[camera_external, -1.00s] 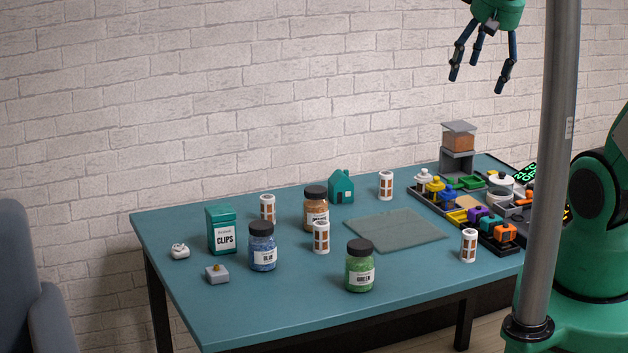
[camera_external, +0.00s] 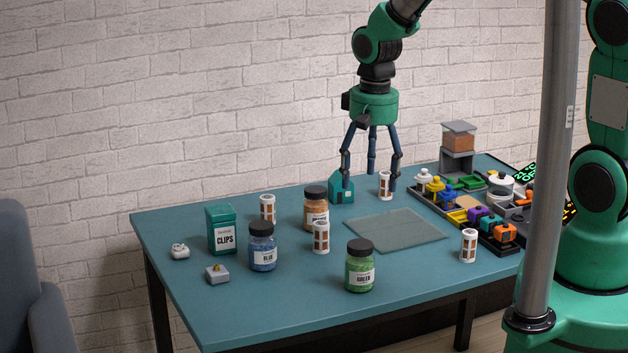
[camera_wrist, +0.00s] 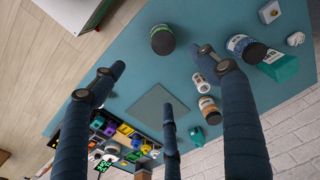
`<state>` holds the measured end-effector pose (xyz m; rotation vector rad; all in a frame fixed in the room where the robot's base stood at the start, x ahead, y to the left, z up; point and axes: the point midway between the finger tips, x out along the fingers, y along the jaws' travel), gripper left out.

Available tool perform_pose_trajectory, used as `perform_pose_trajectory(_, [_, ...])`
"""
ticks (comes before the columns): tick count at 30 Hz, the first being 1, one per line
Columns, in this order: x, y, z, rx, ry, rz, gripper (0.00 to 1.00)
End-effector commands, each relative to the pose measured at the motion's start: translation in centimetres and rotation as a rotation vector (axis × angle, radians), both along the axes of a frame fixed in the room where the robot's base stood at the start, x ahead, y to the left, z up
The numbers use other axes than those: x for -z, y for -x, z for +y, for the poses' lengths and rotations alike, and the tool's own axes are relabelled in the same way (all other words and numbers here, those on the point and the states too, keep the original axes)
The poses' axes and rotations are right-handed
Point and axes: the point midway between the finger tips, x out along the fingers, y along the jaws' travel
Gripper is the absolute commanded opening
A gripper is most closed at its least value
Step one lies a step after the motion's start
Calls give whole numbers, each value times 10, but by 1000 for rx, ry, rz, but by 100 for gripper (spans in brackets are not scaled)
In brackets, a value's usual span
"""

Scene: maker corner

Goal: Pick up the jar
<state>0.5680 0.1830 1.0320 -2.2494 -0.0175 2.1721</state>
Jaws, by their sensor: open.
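Three jars with dark lids stand upright on the teal table. The green jar (camera_external: 360,267) is at the front middle, the blue jar (camera_external: 263,248) is to its left, and the orange jar (camera_external: 315,207) is farther back. In the wrist view the green jar (camera_wrist: 162,40) is at the top middle, the blue jar (camera_wrist: 243,47) at upper right, and the orange jar (camera_wrist: 209,110) right of centre. My gripper (camera_external: 371,180) is open and empty, fingers pointing down, above the back of the table. It is apart from all the jars.
White-and-brown cylinders (camera_external: 321,238) stand among the jars, with one (camera_external: 469,245) at right. A teal clips box (camera_external: 222,230) and small teal house (camera_external: 341,190) stand on the table. A crowded tray (camera_external: 470,215) fills the right. The grey-green mat (camera_external: 396,231) is bare.

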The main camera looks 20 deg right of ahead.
Motion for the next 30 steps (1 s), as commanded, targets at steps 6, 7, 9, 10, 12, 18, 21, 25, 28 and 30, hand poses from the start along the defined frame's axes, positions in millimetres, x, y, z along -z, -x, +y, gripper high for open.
perform_pose_trajectory(6, [38,-2,16,0,11,33,74])
perform_pose_trajectory(7, [39,-2,17,0,11,33,74])
perform_pose_trajectory(9, [42,-2,18,0,11,34,74])
perform_pose_trajectory(10, [42,-2,18,0,11,35,74])
perform_pose_trajectory(12, [42,-2,18,1,11,35,74])
perform_pose_trajectory(18, [42,-2,17,0,12,35,74])
perform_pose_trajectory(21, [44,-2,17,0,12,36,74])
perform_pose_trajectory(25, [54,-1,17,0,13,38,74])
perform_pose_trajectory(28, [66,-1,17,0,13,39,74])
perform_pose_trajectory(30, [76,-1,17,0,13,38,74])
